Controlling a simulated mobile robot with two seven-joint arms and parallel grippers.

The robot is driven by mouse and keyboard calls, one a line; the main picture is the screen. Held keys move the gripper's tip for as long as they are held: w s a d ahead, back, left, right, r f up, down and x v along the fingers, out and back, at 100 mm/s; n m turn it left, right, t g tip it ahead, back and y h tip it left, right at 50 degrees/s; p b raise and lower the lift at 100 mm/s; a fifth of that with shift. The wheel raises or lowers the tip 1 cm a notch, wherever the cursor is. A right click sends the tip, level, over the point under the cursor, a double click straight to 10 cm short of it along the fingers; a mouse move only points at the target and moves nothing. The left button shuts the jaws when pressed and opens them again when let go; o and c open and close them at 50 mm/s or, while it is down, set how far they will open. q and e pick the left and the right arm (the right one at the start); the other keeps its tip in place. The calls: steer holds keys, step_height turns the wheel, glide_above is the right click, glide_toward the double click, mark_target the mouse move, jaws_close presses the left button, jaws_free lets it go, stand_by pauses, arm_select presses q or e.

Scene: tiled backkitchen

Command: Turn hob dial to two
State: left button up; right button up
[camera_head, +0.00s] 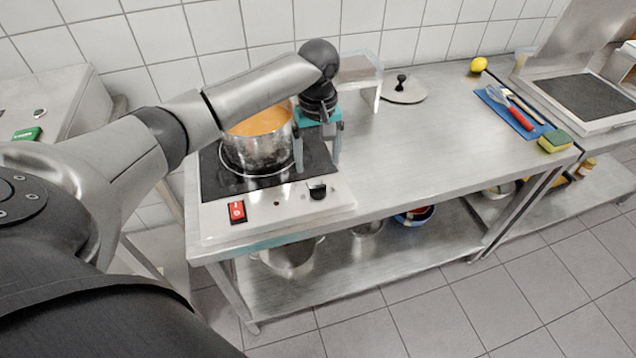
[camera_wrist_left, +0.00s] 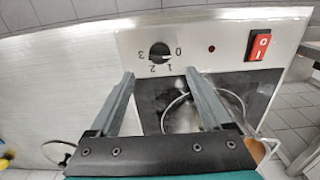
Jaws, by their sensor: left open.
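The hob dial (camera_head: 317,190) is a black knob on the steel front panel of the hob (camera_head: 215,222). The wrist view shows the dial (camera_wrist_left: 159,52) from above, with the marks 0, 1, 2 and 3 around it; I cannot tell surely which mark it points to. My left gripper (camera_head: 319,162) is open and points down just behind the dial. In the wrist view the dial lies just beyond the gap between the left fingertips (camera_wrist_left: 159,73), with no clear contact. My right gripper is not in view.
A steel pot of orange soup (camera_head: 258,150) stands on the hob beside my left gripper. A red switch (camera_head: 237,211) is left of the dial. A lid (camera_head: 403,90) lies at the back, and a blue board (camera_head: 512,112) lies farther right. The middle counter (camera_head: 420,150) is clear.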

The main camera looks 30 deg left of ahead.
mark_target(318, 186)
arm_select(q)
step_height(318, 186, down, 8)
steer(key=shift+r+b, duration=0.1)
steer(key=shift+b, duration=0.7)
steer(key=shift+c, duration=0.3)
jaws_close()
steer(key=shift+r, duration=0.1)
